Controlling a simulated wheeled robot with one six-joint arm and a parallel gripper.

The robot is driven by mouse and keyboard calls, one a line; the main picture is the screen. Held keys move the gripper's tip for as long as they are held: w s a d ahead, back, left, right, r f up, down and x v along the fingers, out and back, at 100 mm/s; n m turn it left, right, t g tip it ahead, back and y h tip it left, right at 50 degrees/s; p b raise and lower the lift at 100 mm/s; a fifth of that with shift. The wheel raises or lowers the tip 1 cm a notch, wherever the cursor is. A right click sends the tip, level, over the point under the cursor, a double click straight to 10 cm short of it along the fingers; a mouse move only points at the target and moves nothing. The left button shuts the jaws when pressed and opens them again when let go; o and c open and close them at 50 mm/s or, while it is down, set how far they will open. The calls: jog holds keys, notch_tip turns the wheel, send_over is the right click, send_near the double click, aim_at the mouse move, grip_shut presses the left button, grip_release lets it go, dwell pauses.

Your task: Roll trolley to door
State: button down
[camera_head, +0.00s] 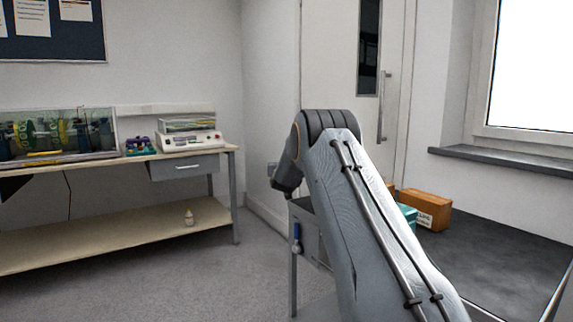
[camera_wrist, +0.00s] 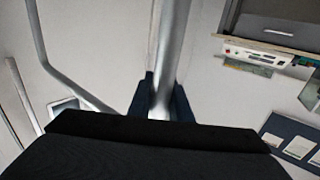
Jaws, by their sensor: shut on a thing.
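In the wrist view my gripper (camera_wrist: 162,98) has its two dark fingers on either side of a silver metal bar (camera_wrist: 170,45) and is shut on it. Which object the bar belongs to cannot be told for sure. In the head view my raised arm hides the gripper. The pale door (camera_head: 335,60), with a narrow dark pane and a vertical handle (camera_head: 383,105), stands at the back beyond my arm. No whole trolley can be made out; a metal leg with a blue part (camera_head: 296,238) shows just left of my arm.
A wooden bench (camera_head: 120,168) with equipment on it stands along the left wall. At right, a dark worktop (camera_head: 490,245) under the window carries an orange-brown box (camera_head: 425,207) and a teal item (camera_head: 407,214). Grey floor (camera_head: 225,275) is open between bench and arm.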

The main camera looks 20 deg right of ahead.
jog(key=c, duration=1.6)
grip_release()
jog(key=shift+c, duration=0.2)
jog(key=p+v, duration=0.1)
jog(key=v, duration=0.6)
jog(key=shift+s, duration=0.35)
jog(key=shift+a, duration=0.15)
